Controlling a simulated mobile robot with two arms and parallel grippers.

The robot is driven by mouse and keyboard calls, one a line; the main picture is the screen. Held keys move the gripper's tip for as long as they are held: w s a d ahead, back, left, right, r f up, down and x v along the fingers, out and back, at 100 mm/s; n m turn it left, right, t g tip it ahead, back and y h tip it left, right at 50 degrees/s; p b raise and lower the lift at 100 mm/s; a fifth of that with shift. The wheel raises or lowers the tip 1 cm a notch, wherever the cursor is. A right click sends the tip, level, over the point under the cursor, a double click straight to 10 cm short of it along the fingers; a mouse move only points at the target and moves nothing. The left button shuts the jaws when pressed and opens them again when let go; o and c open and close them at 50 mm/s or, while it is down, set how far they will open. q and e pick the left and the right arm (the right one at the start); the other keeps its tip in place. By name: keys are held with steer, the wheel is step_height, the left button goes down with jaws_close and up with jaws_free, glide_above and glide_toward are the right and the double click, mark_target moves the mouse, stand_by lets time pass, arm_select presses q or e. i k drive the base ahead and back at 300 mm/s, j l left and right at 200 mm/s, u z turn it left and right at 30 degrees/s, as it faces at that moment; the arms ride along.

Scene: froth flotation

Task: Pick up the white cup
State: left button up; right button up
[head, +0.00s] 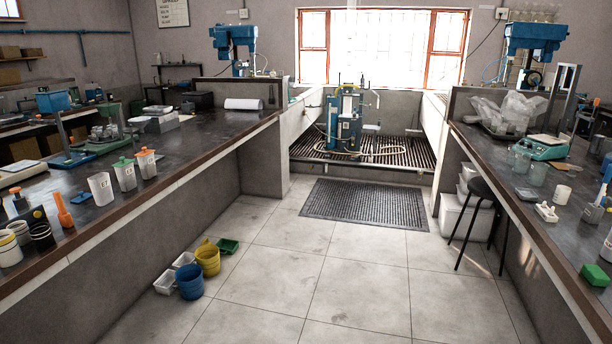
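Several things could be the white cup, and I cannot tell which one is meant. An open white cup (101,189) stands upright near the front edge of the left bench. Beside it are two similar white containers, one with a green top (124,175) and one with an orange top (146,163). A smaller white cup (563,194) stands on the right bench. Neither of my grippers shows in the head view.
The left bench (200,136) also holds an orange tool (64,210), jars and scales. The right bench (530,205) holds a green-based balance (540,148) and glass beakers. Buckets (190,281) stand by the left bench, a black stool (481,190) by the right. The tiled floor between is clear.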

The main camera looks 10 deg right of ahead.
mark_target(562, 193)
steer(key=i+z, duration=0.35)
steer(key=i, duration=0.15)
steer(key=i+j+z, duration=0.2)
steer(key=i+z, duration=0.15)
steer(key=i, duration=0.15)
steer(key=i+j+z, duration=0.75)
steer(key=i+j, duration=0.05)
steer(key=i, duration=0.1)
